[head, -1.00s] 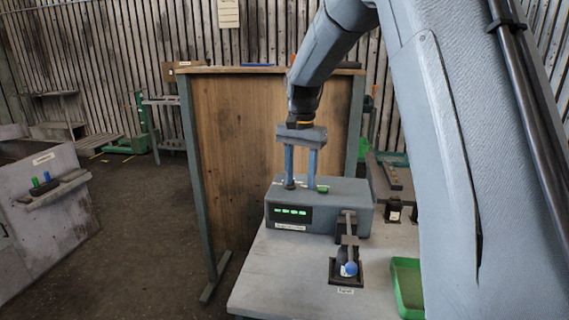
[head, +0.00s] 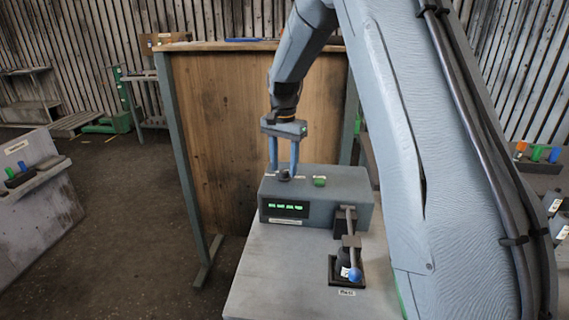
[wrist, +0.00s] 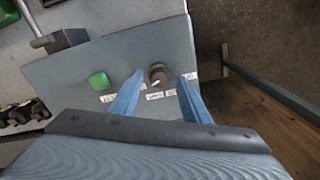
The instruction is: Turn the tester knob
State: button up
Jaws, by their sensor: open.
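The tester is a grey box (head: 335,190) on the table, with a lit green display (head: 287,208) on its front. Its small dark round knob (head: 285,176) is on top near the left end; it also shows in the wrist view (wrist: 157,73), with a light mark on it. My gripper (head: 284,170) points down over the knob with two blue fingers. In the wrist view my gripper (wrist: 162,77) is open, with the knob between the fingertips and a visible gap on each side. I cannot tell the exact fingertip height.
A green button (head: 319,181) sits on the box right of the knob. A lever with a blue ball (head: 355,273) stands at the box's front right. A wooden panel (head: 255,120) rises behind. The table (head: 265,275) is bare at front left.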

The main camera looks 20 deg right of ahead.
jog(key=shift+f, duration=0.4)
jog(key=c, duration=1)
jog(key=shift+c, duration=0.2)
